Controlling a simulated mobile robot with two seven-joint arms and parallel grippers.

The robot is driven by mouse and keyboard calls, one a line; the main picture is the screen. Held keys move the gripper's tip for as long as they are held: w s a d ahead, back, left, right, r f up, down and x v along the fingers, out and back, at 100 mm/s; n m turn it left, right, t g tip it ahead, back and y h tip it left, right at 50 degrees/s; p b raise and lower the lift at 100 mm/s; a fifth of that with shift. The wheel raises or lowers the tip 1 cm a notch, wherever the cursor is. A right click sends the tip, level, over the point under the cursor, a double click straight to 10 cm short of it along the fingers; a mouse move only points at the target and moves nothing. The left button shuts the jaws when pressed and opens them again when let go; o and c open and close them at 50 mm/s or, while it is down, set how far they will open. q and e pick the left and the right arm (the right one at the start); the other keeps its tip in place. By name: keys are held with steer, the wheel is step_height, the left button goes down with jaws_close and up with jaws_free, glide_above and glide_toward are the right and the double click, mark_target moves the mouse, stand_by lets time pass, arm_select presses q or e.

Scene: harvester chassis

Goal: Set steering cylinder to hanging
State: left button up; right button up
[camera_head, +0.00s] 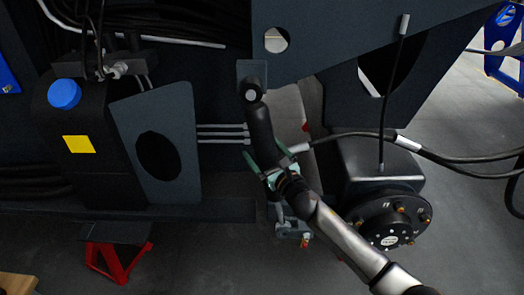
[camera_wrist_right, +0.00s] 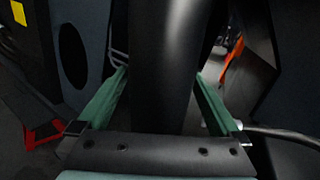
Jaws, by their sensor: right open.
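The steering cylinder (camera_head: 260,128) is a dark, thick rod joined at its upper end to a bracket (camera_head: 252,72) under the chassis plate. It hangs down nearly upright, leaning slightly. Its lower part is partly hidden behind my right gripper (camera_head: 265,160), which comes in from the lower right with green fingers. In the right wrist view the cylinder (camera_wrist_right: 160,60) fills the middle, between the two fingers of my right gripper (camera_wrist_right: 161,78). The fingers stand open on either side of it, with visible gaps. My left gripper is not in view.
A black wheel hub (camera_head: 390,222) with hoses stands to the right. Thin metal rods (camera_head: 222,132) run left of the cylinder to a dark plate (camera_head: 182,140) with a round hole. A red stand (camera_head: 118,262) is at lower left. The floor at lower middle is open.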

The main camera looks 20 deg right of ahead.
steer(key=shift+w+a, duration=0.1)
steer(key=shift+w, duration=0.35)
jaws_close()
stand_by(0.7)
